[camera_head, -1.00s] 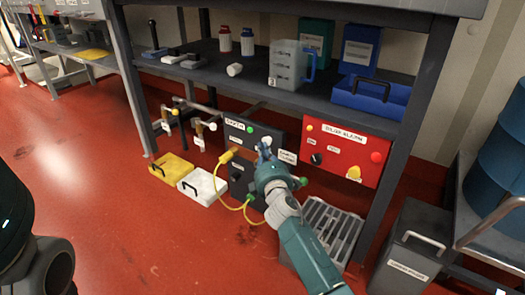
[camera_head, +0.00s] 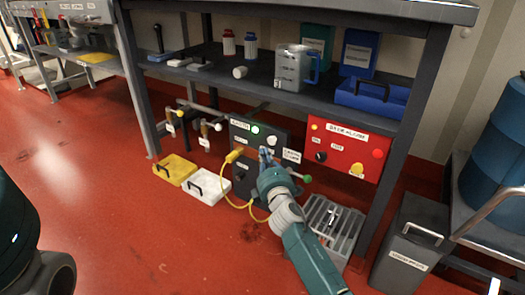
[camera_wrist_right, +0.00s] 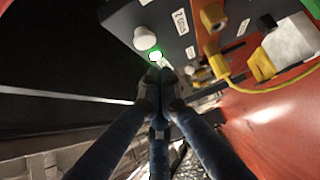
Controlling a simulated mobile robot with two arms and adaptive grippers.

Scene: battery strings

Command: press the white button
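The white button (camera_head: 272,141) is a round knob on the front of a dark control box (camera_head: 241,197). A lit green lamp (camera_head: 255,129) is up and left of it. My right gripper (camera_head: 266,154) is just below the button, at the box front. In the right wrist view the white button (camera_wrist_right: 146,37) and the glowing green lamp (camera_wrist_right: 155,56) lie beyond the fingertips. There my right gripper (camera_wrist_right: 158,75) has its fingers together with nothing between them. A gap to the button shows; depth contact with the box is unclear. My left gripper is out of view.
A red alarm box (camera_head: 345,165) is right of the dark box. A yellow cable (camera_head: 228,180) plugs into the dark box. A yellow case (camera_head: 174,169) and a white case (camera_head: 206,186) lie on the floor. The shelf (camera_head: 215,82) hangs above; a grey crate (camera_head: 333,229) stands below.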

